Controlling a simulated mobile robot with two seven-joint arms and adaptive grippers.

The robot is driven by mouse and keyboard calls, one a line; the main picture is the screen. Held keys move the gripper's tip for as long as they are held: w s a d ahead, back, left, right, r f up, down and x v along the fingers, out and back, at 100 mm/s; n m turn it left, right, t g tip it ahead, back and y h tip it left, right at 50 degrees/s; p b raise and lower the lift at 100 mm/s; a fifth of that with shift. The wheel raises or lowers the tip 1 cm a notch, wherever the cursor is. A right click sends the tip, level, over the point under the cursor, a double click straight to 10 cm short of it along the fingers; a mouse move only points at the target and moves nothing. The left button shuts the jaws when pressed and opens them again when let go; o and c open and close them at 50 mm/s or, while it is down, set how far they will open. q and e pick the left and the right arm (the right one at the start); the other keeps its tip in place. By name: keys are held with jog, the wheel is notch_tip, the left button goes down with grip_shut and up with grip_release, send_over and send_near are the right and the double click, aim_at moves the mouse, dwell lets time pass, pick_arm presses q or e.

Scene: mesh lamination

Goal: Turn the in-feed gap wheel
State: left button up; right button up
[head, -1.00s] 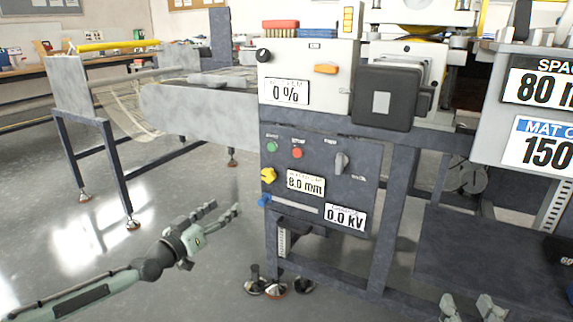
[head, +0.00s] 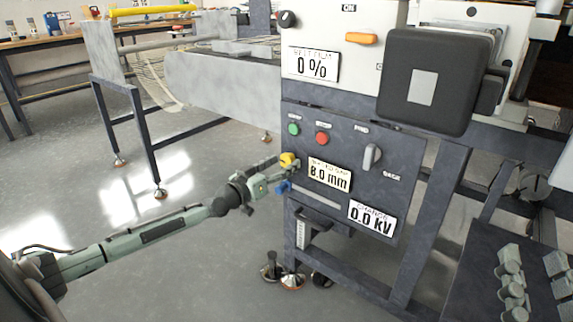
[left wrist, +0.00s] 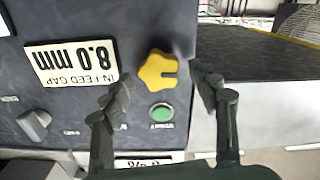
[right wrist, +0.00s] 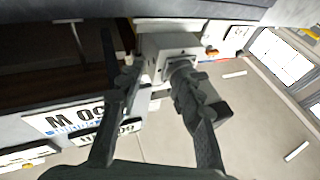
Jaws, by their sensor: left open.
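The yellow in-feed gap wheel (head: 287,159) is on the left edge of the dark control panel (head: 350,150), beside the in-feed gap display (head: 329,175) reading 8.0 mm. It also shows in the left wrist view (left wrist: 158,70) as a lobed knob, framed between the fingers. My left gripper (head: 277,172) is open with its fingertips close to the wheel, one on each side; I cannot tell whether they touch it. The left wrist view shows this gripper (left wrist: 163,84) empty. My right gripper (head: 534,277) is open and empty at the lower right, far from the wheel.
A green button (head: 293,129), a red button (head: 321,138) and a grey selector (head: 372,157) are on the same panel. Open floor (head: 200,250) lies in front.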

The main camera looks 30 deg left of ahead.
pick_arm(q)
jog(key=shift+w+d, duration=0.1)
jog(key=shift+w, duration=0.9)
pick_arm(e)
jog(key=shift+s+d+r+t, duration=0.15)
jog(key=shift+r+t, duration=0.35)
jog(key=shift+r, duration=0.25)
pick_arm(q)
jog(key=c, duration=1.2)
